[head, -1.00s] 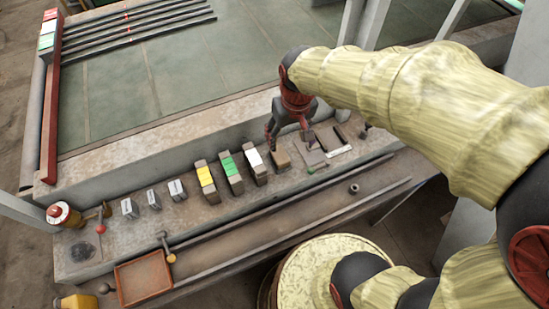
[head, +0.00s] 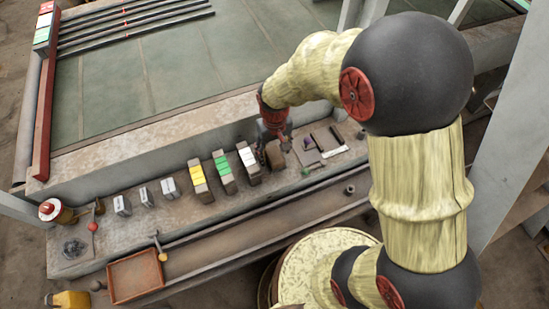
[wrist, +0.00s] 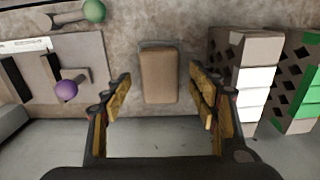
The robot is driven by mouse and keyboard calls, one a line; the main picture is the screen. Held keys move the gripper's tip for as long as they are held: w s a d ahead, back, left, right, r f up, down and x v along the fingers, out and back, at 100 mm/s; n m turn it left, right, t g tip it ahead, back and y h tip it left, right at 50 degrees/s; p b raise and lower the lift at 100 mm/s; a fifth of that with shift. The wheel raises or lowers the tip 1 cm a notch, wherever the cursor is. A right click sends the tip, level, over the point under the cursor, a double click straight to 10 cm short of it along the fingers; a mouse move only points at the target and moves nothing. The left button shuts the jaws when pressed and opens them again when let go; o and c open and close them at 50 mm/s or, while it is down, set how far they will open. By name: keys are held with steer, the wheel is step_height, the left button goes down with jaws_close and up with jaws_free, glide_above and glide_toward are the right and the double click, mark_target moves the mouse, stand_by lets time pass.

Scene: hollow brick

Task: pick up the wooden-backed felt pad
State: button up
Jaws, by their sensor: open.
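The felt pad, a small brown block with rounded corners, lies on the stone ledge. In the wrist view the pad (wrist: 158,72) is centred between my fingers, and in the head view it (head: 274,155) is partly hidden by my gripper. My gripper (head: 276,138) points down over it. In the wrist view my gripper (wrist: 161,88) is open, with a finger on each side of the pad and a visible gap on both sides. Whether the fingertips are level with the pad I cannot tell.
A white-marked hollow brick (wrist: 258,80) stands just right of my right finger in the wrist view, with a green-marked brick (wrist: 300,90) beyond. A purple-knobbed tool (wrist: 67,90) lies on a grey plate at left. Bare ledge surrounds the pad.

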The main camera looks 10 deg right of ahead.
mark_target(275, 154)
steer(key=shift+f, duration=0.85)
steer(key=shift+c, duration=0.5)
steer(key=c, duration=1.1)
steer(key=shift+c, duration=0.5)
step_height(275, 154, up, 10)
steer(key=shift+r+p, duration=0.1)
steer(key=shift+p, duration=0.75)
